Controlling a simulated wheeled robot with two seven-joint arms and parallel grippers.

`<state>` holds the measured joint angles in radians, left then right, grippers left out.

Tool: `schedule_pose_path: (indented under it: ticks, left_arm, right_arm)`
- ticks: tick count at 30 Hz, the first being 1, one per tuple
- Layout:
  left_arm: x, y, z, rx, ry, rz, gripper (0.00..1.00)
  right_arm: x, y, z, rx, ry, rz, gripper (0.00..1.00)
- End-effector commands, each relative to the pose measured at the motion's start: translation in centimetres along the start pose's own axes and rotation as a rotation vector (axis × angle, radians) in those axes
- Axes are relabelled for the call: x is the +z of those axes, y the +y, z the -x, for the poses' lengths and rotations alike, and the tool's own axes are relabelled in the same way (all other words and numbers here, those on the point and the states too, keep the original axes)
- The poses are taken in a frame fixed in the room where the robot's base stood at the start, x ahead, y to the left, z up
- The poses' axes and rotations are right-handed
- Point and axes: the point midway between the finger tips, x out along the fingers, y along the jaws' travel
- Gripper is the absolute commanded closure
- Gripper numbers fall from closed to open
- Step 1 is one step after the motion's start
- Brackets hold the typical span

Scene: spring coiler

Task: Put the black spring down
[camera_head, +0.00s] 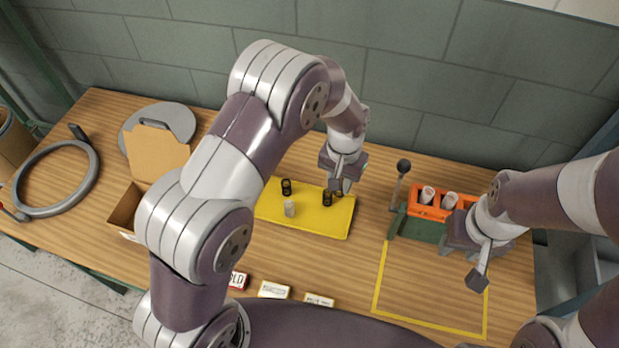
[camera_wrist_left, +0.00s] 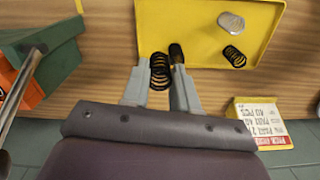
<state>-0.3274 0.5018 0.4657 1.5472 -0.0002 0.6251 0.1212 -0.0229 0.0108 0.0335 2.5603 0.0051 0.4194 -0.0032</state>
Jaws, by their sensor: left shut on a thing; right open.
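My left gripper (camera_head: 341,187) points down over the right part of the yellow tray (camera_head: 318,222). In the left wrist view its fingers (camera_wrist_left: 160,80) are shut on a black spring (camera_wrist_left: 160,68) between the tips, near the tray's edge. Another dark coil (camera_wrist_left: 177,53) shows just past the right fingertip. Whether the held spring touches the tray, I cannot tell. On the tray are another black spring (camera_head: 286,187) and a silvery piece (camera_head: 290,208), and a dark spring (camera_head: 327,199) stands close beside the left gripper. My right gripper (camera_head: 479,264) is open in front of the orange fixture.
The orange fixture (camera_head: 425,211) on a green base holds pale cylinders, with a black-knobbed lever (camera_head: 403,166) to its left. An open cardboard box (camera_head: 124,212) and grey ring (camera_head: 85,187) are left. Small cartons (camera_head: 273,290) line the front. The yellow-outlined area (camera_head: 420,285) is clear.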

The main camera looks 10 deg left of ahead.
Motion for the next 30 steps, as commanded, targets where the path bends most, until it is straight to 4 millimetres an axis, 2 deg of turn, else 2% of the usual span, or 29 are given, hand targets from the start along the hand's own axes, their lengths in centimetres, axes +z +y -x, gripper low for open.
schedule_pose_path:
  ticks: [1,6,10,13,19,29,30]
  left_arm:
    - [-0.1,-1.6,-0.3,-0.001,-0.007,0.009,1.00]
    - [-1.0,-6.4,-3.3,0.000,-0.004,0.008,1.00]
    - [-1.4,-8.5,-4.8,0.000,-0.001,0.003,1.00]
    - [-1.4,-9.0,-5.7,0.000,-0.004,0.002,1.00]
    - [-1.4,-9.0,-9.0,0.000,-0.003,0.001,1.00]
    - [-1.5,-9.0,-9.8,0.000,0.000,0.002,1.00]
    - [-1.5,-9.0,-9.6,0.000,0.000,0.002,0.62]
  right_arm:
    - [-0.1,0.0,1.1,0.000,0.000,0.000,0.57]
    - [-0.3,0.0,2.7,0.000,0.001,0.000,0.57]
    - [-0.4,0.0,3.2,0.000,0.001,0.000,0.57]
    - [-0.5,0.0,3.6,0.000,0.000,0.000,0.57]
    - [-0.6,0.0,4.9,0.000,0.001,0.000,0.57]
    - [-0.5,0.0,4.4,0.000,0.001,0.000,0.57]
    - [-0.5,0.0,4.5,0.000,0.000,0.000,0.57]
